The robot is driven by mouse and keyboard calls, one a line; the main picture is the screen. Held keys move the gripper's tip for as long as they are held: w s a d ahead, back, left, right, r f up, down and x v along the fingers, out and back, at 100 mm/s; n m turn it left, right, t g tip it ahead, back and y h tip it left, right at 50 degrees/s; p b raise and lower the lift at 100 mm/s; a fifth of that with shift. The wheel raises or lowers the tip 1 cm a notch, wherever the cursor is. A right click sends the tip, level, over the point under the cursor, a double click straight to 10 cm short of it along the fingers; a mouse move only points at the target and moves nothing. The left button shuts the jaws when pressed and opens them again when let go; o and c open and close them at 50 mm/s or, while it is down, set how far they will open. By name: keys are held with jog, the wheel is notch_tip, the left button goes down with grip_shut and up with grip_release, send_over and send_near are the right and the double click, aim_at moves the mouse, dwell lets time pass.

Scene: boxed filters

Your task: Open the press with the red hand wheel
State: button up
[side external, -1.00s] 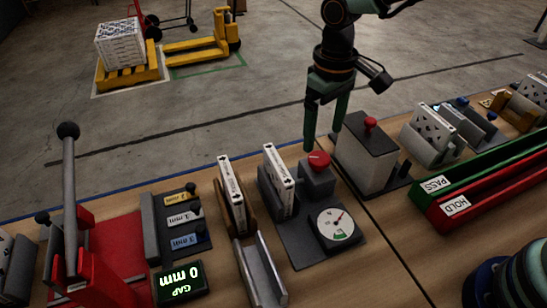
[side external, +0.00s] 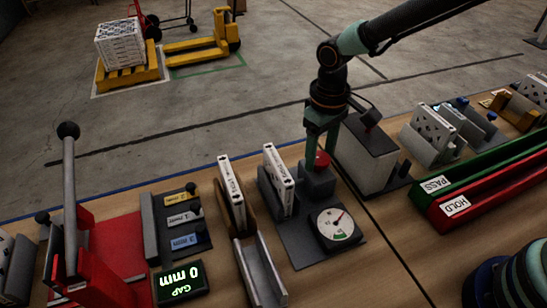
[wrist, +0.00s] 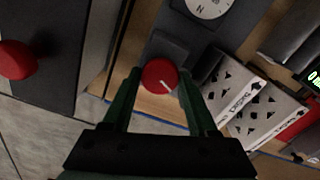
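The red hand wheel (side external: 322,159) sits on top of a grey block of the press (side external: 318,181), on a dark base plate. The wheel also shows in the wrist view (wrist: 160,77), with a white mark pointing to the lower right. A round gauge (side external: 337,226) lies on the plate in front. A white filter (side external: 279,180) stands upright in the grey holder at the plate's left. My gripper (side external: 322,142) points down over the wheel. In the wrist view, my gripper's fingers (wrist: 159,75) are open on either side of the wheel; any contact cannot be told.
A second filter (side external: 232,194) stands left in a brown holder. A grey box with a red knob (wrist: 17,60) stands close to my gripper, to its right in the side view. Green and red trays (side external: 455,206) lie further right. A red lever press (side external: 95,270) stands far left.

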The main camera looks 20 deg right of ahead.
jog(key=shift+n, duration=0.3)
jog(key=n, duration=0.9)
jog(key=shift+n, duration=0.4)
jog(key=n, duration=0.4)
jog(key=shift+r+n, duration=0.1)
jog(key=shift+n, duration=0.2)
jog(key=n, duration=0.4)
jog(key=shift+n, duration=0.3)
jog(key=o, duration=1.4)
